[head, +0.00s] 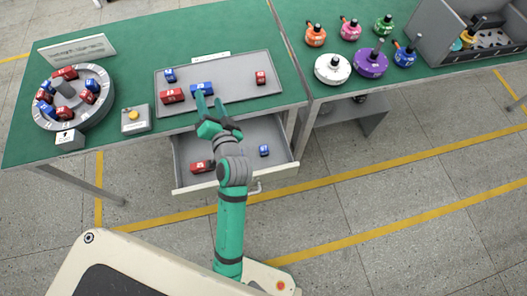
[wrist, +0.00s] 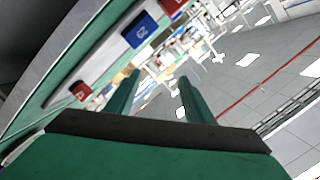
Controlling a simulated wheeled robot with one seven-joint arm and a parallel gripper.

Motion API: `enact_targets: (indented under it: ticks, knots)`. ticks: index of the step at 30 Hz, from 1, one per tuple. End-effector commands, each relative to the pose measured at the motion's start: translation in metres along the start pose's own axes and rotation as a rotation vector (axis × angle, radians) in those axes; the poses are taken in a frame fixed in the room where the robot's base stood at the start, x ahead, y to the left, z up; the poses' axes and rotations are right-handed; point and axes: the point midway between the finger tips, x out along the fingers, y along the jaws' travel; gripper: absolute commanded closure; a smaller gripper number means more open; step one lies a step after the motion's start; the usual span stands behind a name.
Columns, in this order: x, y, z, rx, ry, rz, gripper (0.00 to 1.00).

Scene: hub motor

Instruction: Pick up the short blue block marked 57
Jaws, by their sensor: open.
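Two short blue blocks stand out in the head view: one (head: 170,75) at the back left of the grey tray, and one (head: 264,150) in the open drawer. Their numbers are too small to read, so I cannot tell which is 57. A longer blue block (head: 201,88) lies in the tray near my fingertips. My gripper (head: 210,101) is open and empty, over the tray's front edge. In the wrist view, its two fingers (wrist: 158,76) are apart, with a blue block (wrist: 140,31) beyond them, its number unclear.
The tray (head: 235,92) also holds red blocks (head: 172,95) (head: 260,77). The drawer (head: 235,172) holds a red block (head: 202,166). A round carousel (head: 98,113) with several blocks and a yellow-button box (head: 135,119) stand left. Motor parts (head: 333,69) stand right.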

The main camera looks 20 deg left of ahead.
Motion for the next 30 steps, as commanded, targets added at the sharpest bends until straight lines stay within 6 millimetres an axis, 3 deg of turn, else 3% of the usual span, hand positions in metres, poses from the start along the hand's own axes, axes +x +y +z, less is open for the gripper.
enact_targets:
  ticks: [3,7,14,20,26,30]
  knots:
    - [0.022,-0.023,-0.001,-0.04,-0.104,-0.057,0.52]
    - [0.037,-0.04,0.007,-0.092,-0.235,-0.092,0.52]
    - [0.044,-0.041,0.03,-0.219,-0.491,-0.075,0.52]
    - [0.031,-0.005,0.046,-0.346,-0.721,0.03,0.52]
    - [-0.001,0.058,0.043,-0.471,-0.943,0.22,0.52]
    - [-0.035,0.111,0.028,-0.543,-1.084,0.392,0.52]
